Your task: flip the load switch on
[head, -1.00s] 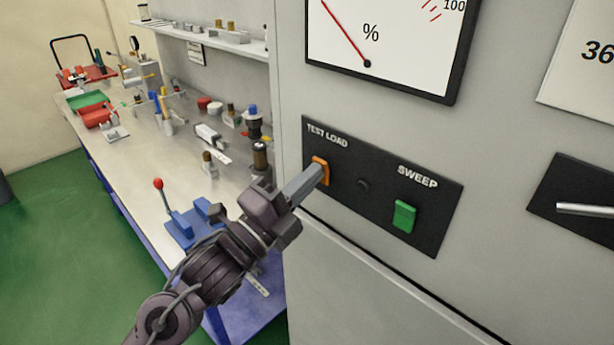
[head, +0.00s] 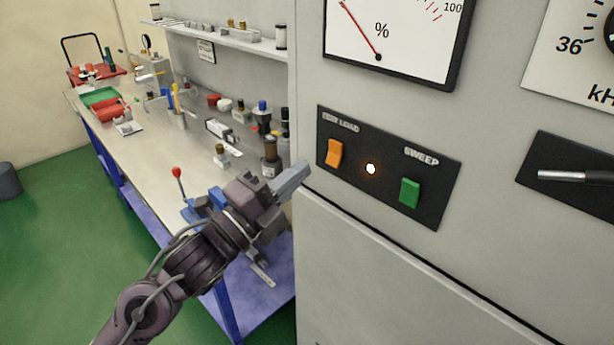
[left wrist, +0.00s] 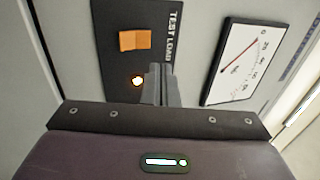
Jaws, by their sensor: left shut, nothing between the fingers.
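The orange test load switch (head: 334,153) sits on a black panel (head: 388,198) on the grey cabinet front. A small round lamp (head: 370,169) right of it glows bright. My left gripper (head: 303,168) is shut and empty, apart from the switch, to its lower left in the head view. In the left wrist view the orange switch (left wrist: 135,40), the lit lamp (left wrist: 138,81) and the shut fingers (left wrist: 160,84) show. My right gripper is not in view.
A green sweep switch (head: 409,192) is on the same panel. A meter (head: 400,40) hangs above, and a metal handle (head: 575,176) is at the right. A workbench (head: 150,160) crowded with parts and tools stands at the left.

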